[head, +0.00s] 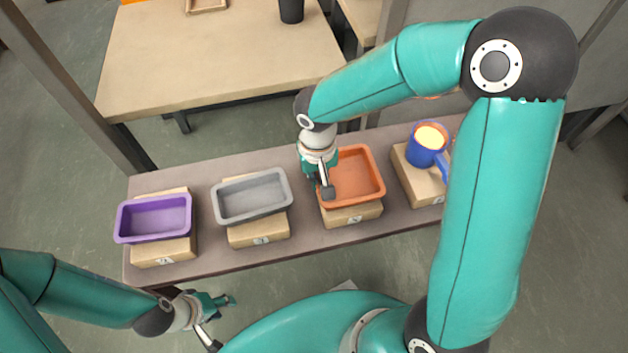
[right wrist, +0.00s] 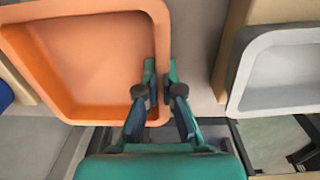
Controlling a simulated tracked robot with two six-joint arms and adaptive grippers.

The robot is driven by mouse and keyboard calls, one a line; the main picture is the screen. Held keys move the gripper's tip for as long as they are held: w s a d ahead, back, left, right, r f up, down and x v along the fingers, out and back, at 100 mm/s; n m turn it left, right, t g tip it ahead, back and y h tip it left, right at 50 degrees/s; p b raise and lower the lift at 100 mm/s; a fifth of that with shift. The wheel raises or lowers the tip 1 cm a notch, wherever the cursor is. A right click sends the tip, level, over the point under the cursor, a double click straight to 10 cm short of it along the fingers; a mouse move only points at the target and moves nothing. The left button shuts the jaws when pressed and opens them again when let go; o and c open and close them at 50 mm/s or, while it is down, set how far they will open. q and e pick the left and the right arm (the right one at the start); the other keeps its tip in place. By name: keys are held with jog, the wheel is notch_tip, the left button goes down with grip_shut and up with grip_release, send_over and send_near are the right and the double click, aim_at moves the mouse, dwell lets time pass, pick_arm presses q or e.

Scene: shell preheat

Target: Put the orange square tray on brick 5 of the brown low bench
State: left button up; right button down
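The orange square tray (head: 352,178) rests on a tan brick (head: 358,215) on the brown low bench (head: 208,238). My right gripper (head: 322,190) reaches down at the tray's left wall in the head view. In the right wrist view the tray (right wrist: 95,50) fills the upper left, and my right gripper (right wrist: 161,75) has one finger inside and one outside its wall, looking closed on it. The brick labels are too small to read surely, so I cannot tell which is brick 5. My left gripper (head: 221,318) is open and empty in front of the bench.
A purple tray (head: 153,218) and a grey tray (head: 251,196) sit on bricks to the left. A blue mug (head: 424,155) stands on a brick (head: 418,184) to the right. My right arm hides the bench beyond it. A wooden table (head: 215,60) stands behind.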

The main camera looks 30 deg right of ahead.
jog(key=shift+f, duration=0.2)
jog(key=c, duration=1.3)
grip_release()
jog(key=shift+r, duration=0.1)
jog(key=shift+r, duration=0.25)
notch_tip(320, 180, up, 12)
jog(key=p, duration=0.3)
jog(key=shift+a+f, duration=0.1)
